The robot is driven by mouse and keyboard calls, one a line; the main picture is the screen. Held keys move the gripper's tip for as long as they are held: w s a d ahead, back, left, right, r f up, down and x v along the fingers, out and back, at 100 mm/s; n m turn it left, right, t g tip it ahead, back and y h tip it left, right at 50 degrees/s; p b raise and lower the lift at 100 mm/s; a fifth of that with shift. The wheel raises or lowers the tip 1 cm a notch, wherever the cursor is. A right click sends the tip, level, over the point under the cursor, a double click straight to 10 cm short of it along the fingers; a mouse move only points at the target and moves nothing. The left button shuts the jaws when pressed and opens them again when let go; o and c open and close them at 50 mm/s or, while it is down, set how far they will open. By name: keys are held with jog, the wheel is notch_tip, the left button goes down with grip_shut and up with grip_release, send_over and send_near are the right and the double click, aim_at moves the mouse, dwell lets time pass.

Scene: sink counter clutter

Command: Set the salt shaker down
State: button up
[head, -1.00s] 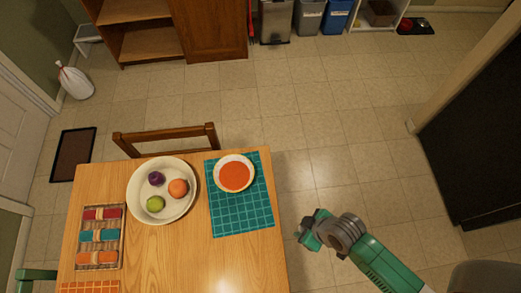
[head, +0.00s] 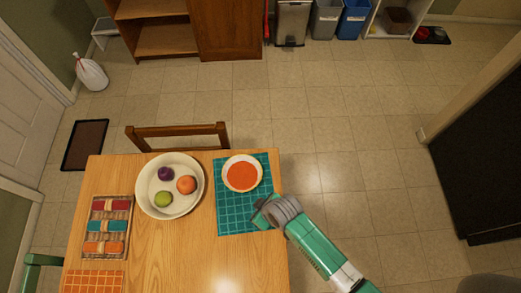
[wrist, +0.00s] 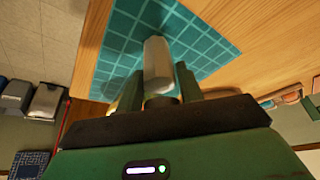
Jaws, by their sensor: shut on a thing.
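The salt shaker (wrist: 157,62) is a pale grey, slim body between the two fingers of my gripper (wrist: 158,88) in the wrist view. My gripper is shut on it. In the head view my gripper (head: 261,212) is over the right edge of the teal checked placemat (head: 232,214), just below the soup bowl. The shaker is hidden there behind my gripper and wrist. I cannot tell whether the shaker touches the placemat.
A white bowl of orange soup (head: 242,160) sits on the placemat's upper part. Left of it is a large plate (head: 152,203) of fruit. A woven tray (head: 95,238) with rolled napkins lies at the far left. The table (head: 185,250) is bare at its lower middle.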

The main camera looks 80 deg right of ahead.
jog(key=shift+f, duration=0.6)
jog(key=shift+s, duration=0.1)
jog(key=shift+f, duration=0.15)
jog(key=o, duration=1)
jog(key=shift+r, duration=0.3)
jog(key=p+v, duration=0.1)
jog(key=v, duration=1)
jog(key=shift+s+a+r, duration=0.15)
jog(key=shift+a+r, duration=0.05)
jog(key=shift+r, duration=0.1)
